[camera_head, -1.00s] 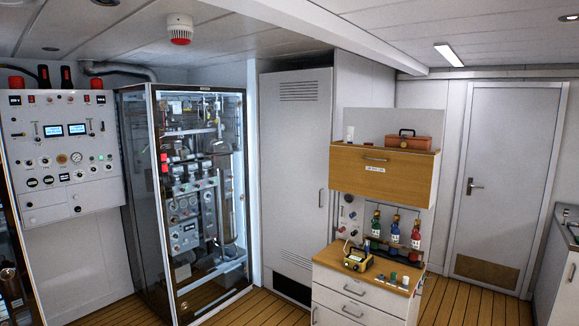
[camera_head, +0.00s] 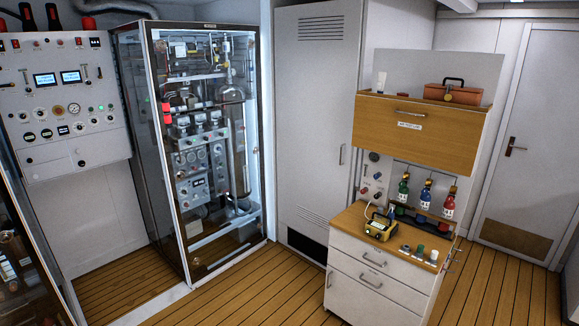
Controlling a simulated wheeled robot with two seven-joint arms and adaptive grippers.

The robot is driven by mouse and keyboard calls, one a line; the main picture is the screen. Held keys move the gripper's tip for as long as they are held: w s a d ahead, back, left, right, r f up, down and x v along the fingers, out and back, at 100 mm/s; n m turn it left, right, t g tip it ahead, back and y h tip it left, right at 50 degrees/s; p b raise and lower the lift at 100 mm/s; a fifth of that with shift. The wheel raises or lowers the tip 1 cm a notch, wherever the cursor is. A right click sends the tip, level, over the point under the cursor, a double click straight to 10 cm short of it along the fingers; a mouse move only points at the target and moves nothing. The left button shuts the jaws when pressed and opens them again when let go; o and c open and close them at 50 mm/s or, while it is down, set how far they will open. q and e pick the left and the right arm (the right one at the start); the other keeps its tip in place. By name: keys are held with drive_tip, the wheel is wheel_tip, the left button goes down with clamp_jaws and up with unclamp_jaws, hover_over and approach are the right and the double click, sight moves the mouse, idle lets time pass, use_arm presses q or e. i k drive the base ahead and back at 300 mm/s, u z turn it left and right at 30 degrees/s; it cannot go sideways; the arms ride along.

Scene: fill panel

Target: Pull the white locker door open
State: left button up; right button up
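The white locker door (camera_head: 313,110) is tall and flat, with vent slots near its top and bottom. It stands between the glass-fronted cabinet and the wooden-topped drawer unit, and it looks shut. Its slim upright handle (camera_head: 341,154) is on the door's right side at mid height. The drawer unit and its wall panel stand just to the right of the door, in front of its lower right part. Neither of my grippers shows in the head view.
A glass-fronted cabinet (camera_head: 205,160) of equipment stands left of the locker. A drawer unit (camera_head: 375,285) on the right carries a yellow device (camera_head: 380,228); several coloured bottles (camera_head: 426,190) stand behind it. Bare plank floor (camera_head: 260,295) lies in front. Another door (camera_head: 520,140) is at the far right.

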sight(317, 45)
drive_tip(key=u, duration=0.6)
drive_tip(key=i, duration=4.05)
drive_tip(key=z, duration=0.6)
